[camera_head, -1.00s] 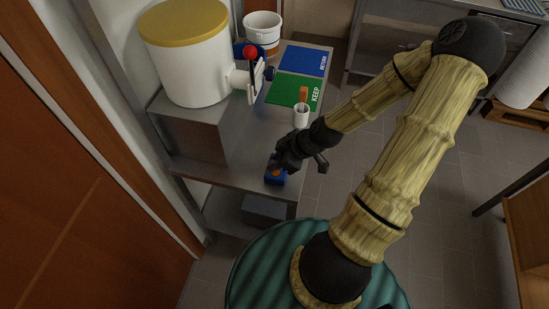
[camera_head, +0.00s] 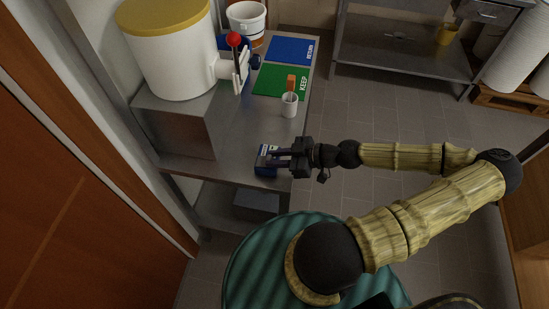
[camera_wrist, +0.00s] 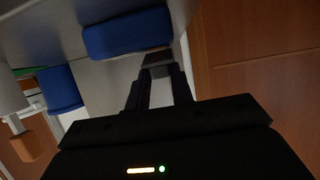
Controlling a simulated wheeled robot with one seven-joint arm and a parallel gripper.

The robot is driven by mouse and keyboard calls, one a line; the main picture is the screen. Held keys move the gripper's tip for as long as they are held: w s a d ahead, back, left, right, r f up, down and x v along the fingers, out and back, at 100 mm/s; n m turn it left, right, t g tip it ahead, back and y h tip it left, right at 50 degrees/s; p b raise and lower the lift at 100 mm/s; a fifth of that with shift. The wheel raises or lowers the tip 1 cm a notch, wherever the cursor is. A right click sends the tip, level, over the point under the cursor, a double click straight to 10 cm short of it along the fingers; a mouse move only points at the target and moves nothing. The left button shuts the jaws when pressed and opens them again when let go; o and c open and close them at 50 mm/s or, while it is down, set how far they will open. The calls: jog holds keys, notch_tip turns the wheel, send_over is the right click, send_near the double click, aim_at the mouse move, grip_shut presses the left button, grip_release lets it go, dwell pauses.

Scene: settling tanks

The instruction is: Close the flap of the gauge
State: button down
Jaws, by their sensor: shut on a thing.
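The gauge is a small blue box (camera_head: 263,168) near the front edge of the steel table, with a pale upper face in the head view. My gripper (camera_head: 279,158) reaches it from the right, with its fingers level over its right side. In the wrist view a blue block (camera_wrist: 127,34) lies just beyond my fingertips (camera_wrist: 157,70), which close on a small grey piece. The fingers hide part of the gauge. I cannot tell which part is the flap or how far it stands open.
A white tank with a yellow lid (camera_head: 165,50) and a red-knobbed lever (camera_head: 235,42) stands behind on a metal block (camera_head: 180,125).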

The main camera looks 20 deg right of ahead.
jog(key=shift+s+d+f+t+y+b, duration=0.15)
jog(key=shift+f+t+y+b, duration=0.3)
jog(key=shift+b, duration=0.55)
jog(key=shift+s+d+f+t+y+b, duration=0.2)
jog(key=shift+f+y+b, duration=0.35)
jog(key=shift+b, duration=0.45)
jog(key=shift+f+t+y+b, duration=0.2)
jog(key=shift+t+y+b, duration=0.3)
jog(key=shift+b, duration=0.65)
jog(key=c, duration=1.2)
grip_release()
jog(key=shift+w, duration=0.1)
jog(key=shift+d+r, duration=0.1)
